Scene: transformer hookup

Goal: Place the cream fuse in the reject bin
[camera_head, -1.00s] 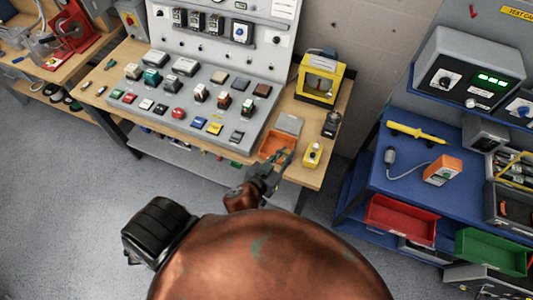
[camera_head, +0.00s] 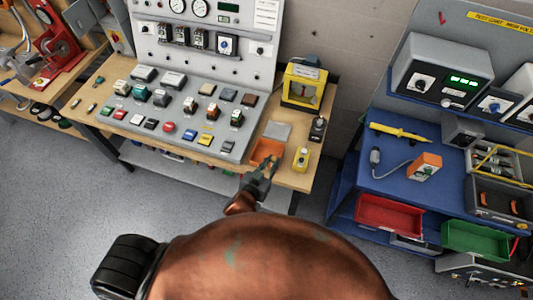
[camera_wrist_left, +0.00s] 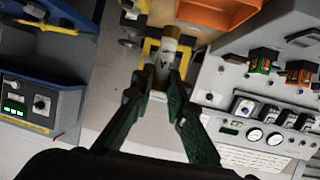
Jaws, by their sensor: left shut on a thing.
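My left gripper (camera_head: 267,168) reaches to the front edge of the wooden bench, close to an orange tray (camera_head: 262,157). In the left wrist view my left gripper (camera_wrist_left: 167,66) is shut on a small pale piece, the cream fuse (camera_wrist_left: 169,45), held upright in the picture between the fingertips. The fuse is too small to make out in the head view. The orange tray also shows at the top of the left wrist view (camera_wrist_left: 232,14), apart from the fingertips. My right gripper is not in view.
A sloped grey panel (camera_head: 160,112) with several coloured blocks stands left of the tray. A yellow-framed device (camera_head: 303,86) and a yellow button box (camera_head: 301,158) stand on the bench. A red bin (camera_head: 389,218) and a green bin (camera_head: 476,240) are at the blue bench, right.

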